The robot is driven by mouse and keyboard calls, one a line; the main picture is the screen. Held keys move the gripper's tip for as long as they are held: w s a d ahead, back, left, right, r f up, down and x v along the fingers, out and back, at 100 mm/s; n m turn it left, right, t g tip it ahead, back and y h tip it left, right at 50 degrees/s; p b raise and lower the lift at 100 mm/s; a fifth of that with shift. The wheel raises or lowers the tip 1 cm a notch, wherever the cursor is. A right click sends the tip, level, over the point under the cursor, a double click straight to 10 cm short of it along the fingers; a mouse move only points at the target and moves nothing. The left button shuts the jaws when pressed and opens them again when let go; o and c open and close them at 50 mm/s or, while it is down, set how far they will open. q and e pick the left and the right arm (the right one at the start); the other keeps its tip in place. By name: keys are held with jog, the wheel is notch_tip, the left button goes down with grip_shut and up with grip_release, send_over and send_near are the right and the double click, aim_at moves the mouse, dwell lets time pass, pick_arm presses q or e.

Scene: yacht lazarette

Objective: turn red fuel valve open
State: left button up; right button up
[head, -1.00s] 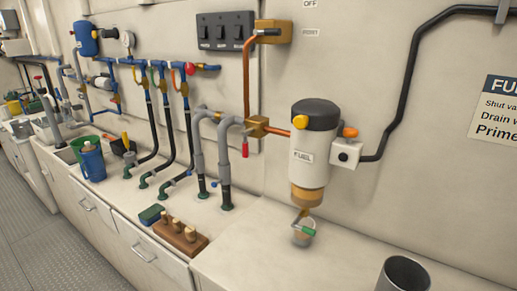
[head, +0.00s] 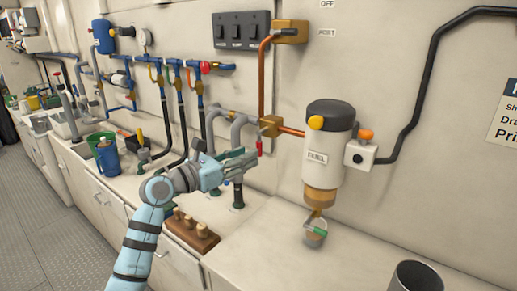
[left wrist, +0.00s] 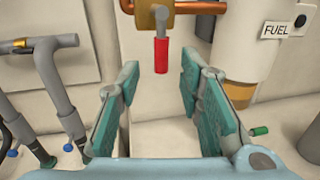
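The red fuel valve handle (head: 260,147) hangs straight down below a brass valve body (head: 270,126) on the copper pipe, left of the white fuel filter (head: 328,160). In the left wrist view the red handle (left wrist: 161,56) hangs from the brass valve body (left wrist: 180,8), in line with the gap between the fingers and beyond them. My left gripper (head: 250,157) is close to the handle in the head view. In the left wrist view its teal fingers (left wrist: 160,85) are apart with nothing between them. My right gripper is not in view.
Grey pipes (head: 238,130) rise left of the valve. A wooden block with plugs (head: 190,232) lies on the counter below my left arm. The counter front right is mostly clear.

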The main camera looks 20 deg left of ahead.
aim_at(260, 149)
pick_arm(q)
jog(key=x, duration=0.5)
jog(key=shift+d, duration=0.2)
jog(key=shift+w+d, duration=0.1)
jog(key=shift+w, duration=0.25)
grip_shut()
